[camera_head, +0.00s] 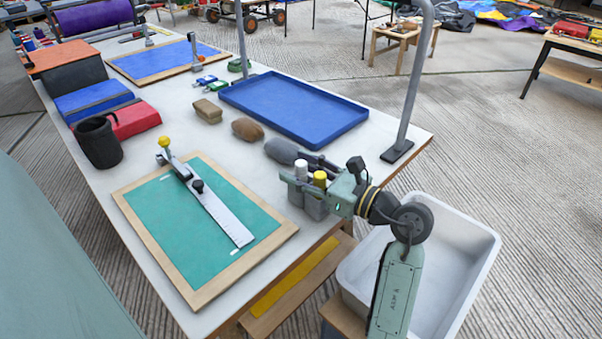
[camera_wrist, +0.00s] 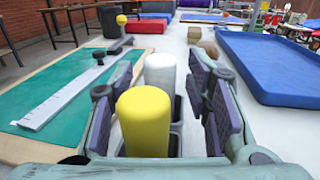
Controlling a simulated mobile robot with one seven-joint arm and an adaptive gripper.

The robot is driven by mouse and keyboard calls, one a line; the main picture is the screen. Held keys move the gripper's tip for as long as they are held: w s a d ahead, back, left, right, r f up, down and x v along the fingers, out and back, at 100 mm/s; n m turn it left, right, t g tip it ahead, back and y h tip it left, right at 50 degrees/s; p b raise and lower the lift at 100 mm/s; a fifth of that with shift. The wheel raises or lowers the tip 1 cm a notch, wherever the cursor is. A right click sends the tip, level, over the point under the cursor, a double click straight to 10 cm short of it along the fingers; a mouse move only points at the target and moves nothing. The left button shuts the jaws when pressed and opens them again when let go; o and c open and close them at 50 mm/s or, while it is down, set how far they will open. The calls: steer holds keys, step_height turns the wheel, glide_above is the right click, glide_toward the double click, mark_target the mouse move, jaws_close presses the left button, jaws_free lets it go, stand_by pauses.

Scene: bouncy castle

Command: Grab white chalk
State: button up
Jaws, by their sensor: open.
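The white chalk (camera_head: 301,168) is a thick upright cylinder in a grey holder (camera_head: 312,205) near the table's right edge. Beside it stands the yellow chalk (camera_head: 320,179). My gripper (camera_head: 307,170) is open and reaches in level from the right at the chalks' height. In the wrist view, the white chalk (camera_wrist: 160,72) stands between the fingertips of my gripper (camera_wrist: 163,80), with a gap on its right side. The yellow chalk (camera_wrist: 144,122) is nearer the palm, also between the fingers. The lower ends of both chalks are hidden in the holder.
A green board with a ruler (camera_head: 215,205) lies left of the holder. A dark grey rounded object (camera_head: 281,150) and a blue tray (camera_head: 290,108) lie behind. A metal post (camera_head: 410,90) rises at the table's corner. A white bin (camera_head: 470,240) stands below, right.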

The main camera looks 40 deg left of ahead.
steer(key=shift+c, duration=0.5)
jaws_close()
